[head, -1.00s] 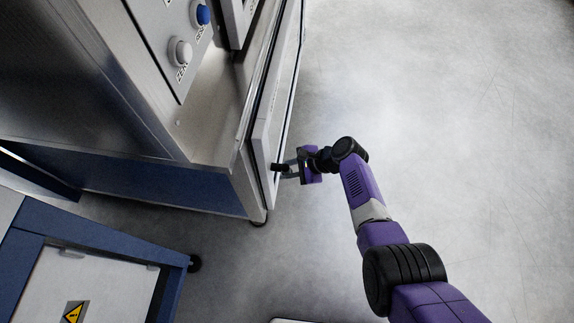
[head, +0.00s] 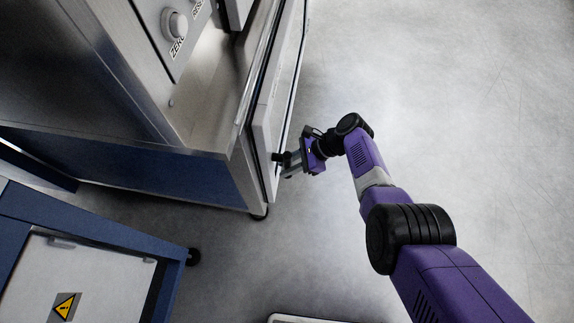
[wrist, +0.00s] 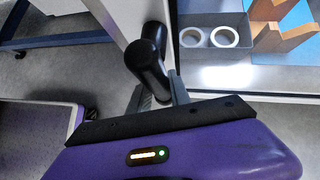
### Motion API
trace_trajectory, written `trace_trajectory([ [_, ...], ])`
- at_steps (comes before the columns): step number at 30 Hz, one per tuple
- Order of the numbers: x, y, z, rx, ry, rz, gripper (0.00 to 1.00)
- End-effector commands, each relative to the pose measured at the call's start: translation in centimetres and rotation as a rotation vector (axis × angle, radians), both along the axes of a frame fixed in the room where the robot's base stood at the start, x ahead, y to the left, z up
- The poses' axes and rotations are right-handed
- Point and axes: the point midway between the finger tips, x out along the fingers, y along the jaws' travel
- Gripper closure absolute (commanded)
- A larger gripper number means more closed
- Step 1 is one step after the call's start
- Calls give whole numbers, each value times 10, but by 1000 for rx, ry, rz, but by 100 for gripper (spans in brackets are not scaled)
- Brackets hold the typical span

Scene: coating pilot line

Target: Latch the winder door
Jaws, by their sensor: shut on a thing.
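The winder door (head: 270,121) is a pale framed panel with a clear pane on the right side of the steel cabinet. It looks almost closed against the cabinet, but I cannot tell whether it is latched. Its black handle (head: 278,157) sits near the door's lower end. My gripper (head: 290,165) is shut on the handle from the right. In the wrist view the handle (wrist: 147,68) is a thick black bar, angled, between the grey fingers of my gripper (wrist: 160,90). The fingertips are partly hidden behind it.
The steel cabinet (head: 120,100) carries a ZERO button (head: 175,24). A blue-framed unit (head: 95,230) with a warning label stands at lower left. White rings (wrist: 224,37) and brown V-shaped supports (wrist: 285,28) show in the wrist view. The floor at right is clear.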

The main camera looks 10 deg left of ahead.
Motion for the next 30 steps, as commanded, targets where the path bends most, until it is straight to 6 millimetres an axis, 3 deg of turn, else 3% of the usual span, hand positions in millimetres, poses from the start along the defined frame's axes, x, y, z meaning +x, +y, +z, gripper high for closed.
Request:
trace_trajectory([
  [3, -2, 0, -1, 0, 6, -1, 100],
  [4, -2, 0, -1, -1, 6, -1, 72],
  [7, -2, 0, -1, -1, 5, -1, 54],
  [19, 1, -4, 6, 0, 0, -1, 54],
  [30, 10, -43, 46, -1, 2, -2, 54],
])
